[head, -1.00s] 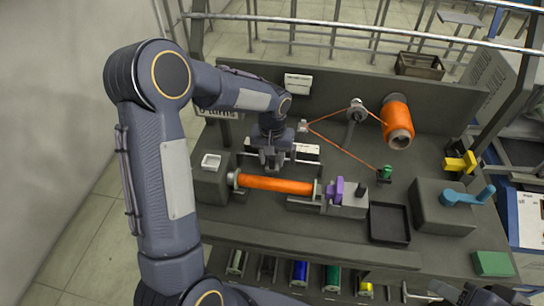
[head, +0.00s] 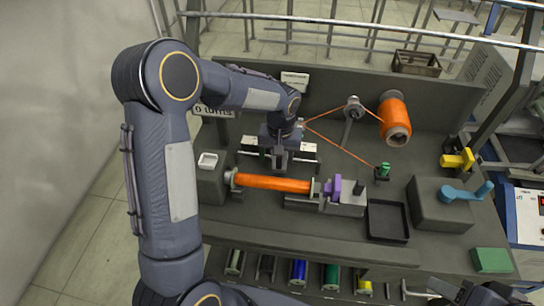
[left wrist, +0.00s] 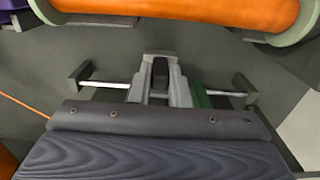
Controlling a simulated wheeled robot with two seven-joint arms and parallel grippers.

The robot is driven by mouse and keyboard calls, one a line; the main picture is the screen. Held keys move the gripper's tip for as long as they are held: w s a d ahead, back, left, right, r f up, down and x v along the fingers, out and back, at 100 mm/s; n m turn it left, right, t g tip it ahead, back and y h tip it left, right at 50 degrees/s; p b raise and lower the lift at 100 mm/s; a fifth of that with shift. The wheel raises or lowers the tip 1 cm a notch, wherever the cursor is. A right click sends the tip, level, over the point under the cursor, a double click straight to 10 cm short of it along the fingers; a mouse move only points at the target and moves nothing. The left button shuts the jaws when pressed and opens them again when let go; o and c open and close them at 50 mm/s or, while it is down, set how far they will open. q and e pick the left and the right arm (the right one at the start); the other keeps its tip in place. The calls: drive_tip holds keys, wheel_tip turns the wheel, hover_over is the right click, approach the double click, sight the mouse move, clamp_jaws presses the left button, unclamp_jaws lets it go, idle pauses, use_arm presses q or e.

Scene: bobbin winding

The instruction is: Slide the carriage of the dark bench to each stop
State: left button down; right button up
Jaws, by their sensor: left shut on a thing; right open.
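The dark bench (head: 225,225) carries a short silver rail (left wrist: 108,84) between two dark end posts, behind a bobbin wound with orange thread (head: 272,183). My left gripper (head: 280,165) is over this rail and shut on the carriage's dark upright part (left wrist: 160,72), seen between the fingers in the left wrist view. Most of the carriage is hidden by the gripper. A green piece (left wrist: 203,98) sits beside the gripper on the rail, on the left side in the head view. My right gripper (head: 455,290) is partly visible at the bottom right, open, away from the rail.
Orange thread runs from near the rail over a guide post (head: 352,108), an orange spool (head: 395,120) and a green-topped post (head: 382,171). A purple block (head: 332,187), black tray (head: 388,221) and blue crank (head: 466,191) stand to the right.

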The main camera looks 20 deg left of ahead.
use_arm(q)
drive_tip(key=c, duration=1.4)
unclamp_jaws()
drive_tip(key=shift+o, duration=0.2)
wheel_tip(320, 180, up, 8)
drive_tip(key=shift+f, duration=0.1)
drive_tip(key=shift+s+a, duration=0.1)
drive_tip(key=s+a+r+t+h, duration=0.15)
drive_tip(key=s+r, duration=0.25)
drive_tip(key=s, duration=0.5)
drive_tip(key=s+a+r+t+h, duration=0.1)
drive_tip(key=s+r+t, duration=0.15)
drive_tip(key=s, duration=0.75)
drive_tip(key=s+d+f+m+t+h, duration=0.1)
drive_tip(key=s+d, duration=0.1)
drive_tip(key=s, duration=0.4)
drive_tip(key=shift+s+d+f+t, duration=0.15)
drive_tip(key=shift+s+d+t, duration=0.15)
drive_tip(key=shift+s+d, duration=0.1)
